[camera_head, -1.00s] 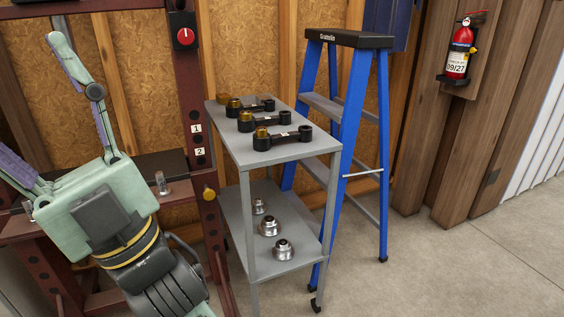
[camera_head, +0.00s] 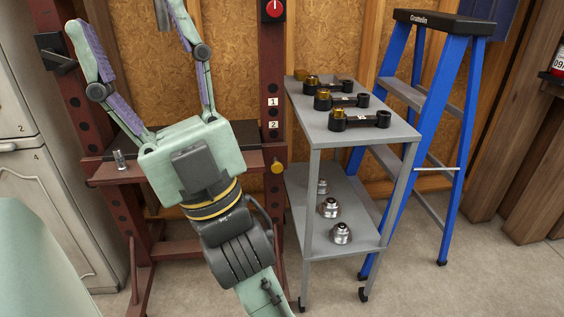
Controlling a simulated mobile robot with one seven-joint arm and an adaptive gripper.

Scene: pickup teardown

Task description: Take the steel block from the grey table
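A grey two-shelf metal table (camera_head: 393,137) stands right of my gripper. Three black arm-shaped parts with brass-coloured ends lie on its top, the nearest one (camera_head: 360,119) close to the front edge. Three round, stepped steel parts sit on its lower shelf, the nearest one (camera_head: 341,233) at the front. I cannot make out a plain steel block on this table. My gripper (camera_head: 122,22) points up and away, its two purple-padded fingers spread wide with nothing held between them. It is in front of the red frame, left of the table.
A dark red press frame (camera_head: 272,60) stands behind my gripper, with a small steel cylinder (camera_head: 119,160) on its ledge. A blue stepladder (camera_head: 450,120) stands close on the table's right. A white cabinet (camera_head: 30,170) is at far left. The floor in front is clear.

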